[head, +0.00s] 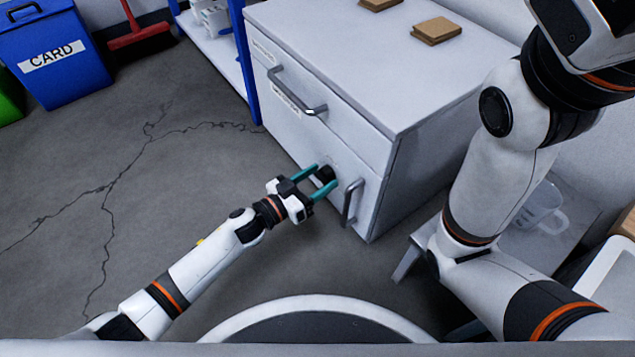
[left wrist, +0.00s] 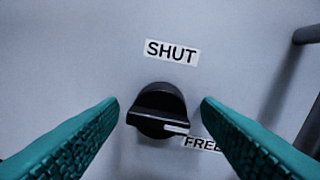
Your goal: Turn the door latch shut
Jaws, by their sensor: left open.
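The door latch (left wrist: 158,112) is a black round knob with a raised bar on the pale cabinet door (left wrist: 70,60). Its white mark points right and slightly down, at the FREE label (left wrist: 200,143). The SHUT label (left wrist: 172,52) is above the knob. In the head view the latch (head: 325,174) is on the lower door, left of a vertical handle (head: 351,202). My left gripper (head: 322,179) is open, its teal fingers on either side of the latch, with gaps visible in the wrist view. My right arm is at the right; its gripper is out of view.
The cabinet has a drawer with a bar handle (head: 297,92) above the door. Brown blocks (head: 436,30) lie on its top. A low table with a clear mug (head: 540,205) stands at the right. A blue CARD bin (head: 55,80) and red broom (head: 140,38) are far left. Floor left is clear.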

